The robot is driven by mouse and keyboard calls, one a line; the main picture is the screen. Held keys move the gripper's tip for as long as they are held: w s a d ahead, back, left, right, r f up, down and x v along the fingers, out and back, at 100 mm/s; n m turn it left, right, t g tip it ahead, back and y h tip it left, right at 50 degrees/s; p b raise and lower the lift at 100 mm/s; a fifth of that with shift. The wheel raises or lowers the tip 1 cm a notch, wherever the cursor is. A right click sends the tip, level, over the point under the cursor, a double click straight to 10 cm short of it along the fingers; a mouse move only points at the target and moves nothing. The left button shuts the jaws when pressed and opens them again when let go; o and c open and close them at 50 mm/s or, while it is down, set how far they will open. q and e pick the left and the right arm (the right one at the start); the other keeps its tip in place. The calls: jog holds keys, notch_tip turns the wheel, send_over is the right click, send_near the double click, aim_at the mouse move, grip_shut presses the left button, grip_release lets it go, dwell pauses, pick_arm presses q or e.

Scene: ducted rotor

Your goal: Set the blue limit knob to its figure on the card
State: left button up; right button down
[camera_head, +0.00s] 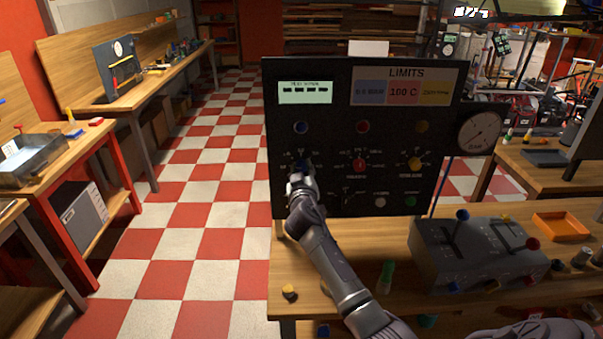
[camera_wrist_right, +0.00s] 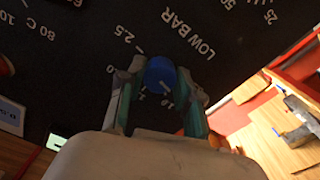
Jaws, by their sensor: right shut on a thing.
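The blue limit knob (camera_wrist_right: 160,72) shows between my right fingers in the wrist view, on a dark panel (camera_head: 330,100) with a printed scale, "2.5" and "LOW BAR" near it. My right gripper (camera_wrist_right: 160,85) is shut on the knob, one finger on each side. A pale line shows on the knob's face; the figure it points at is not clear. In the head view my right gripper (camera_head: 300,178) is at the panel's left dial and mostly hides the knob. The LIMITS card (camera_head: 405,86) has blue, red and yellow fields; the blue field's figure is too blurred to read surely.
A red knob (camera_head: 360,165) and a yellow knob (camera_head: 415,163) sit to the right on the panel. A round gauge (camera_head: 480,132) is at its right edge. A grey control box (camera_head: 478,255) and an orange tray (camera_head: 560,227) stand on the wooden bench (camera_head: 300,270).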

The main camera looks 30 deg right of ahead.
jog(key=shift+n, duration=2.2)
jog(key=c, duration=0.8)
grip_release()
jog(key=shift+o, duration=0.2)
jog(key=v, duration=1.2)
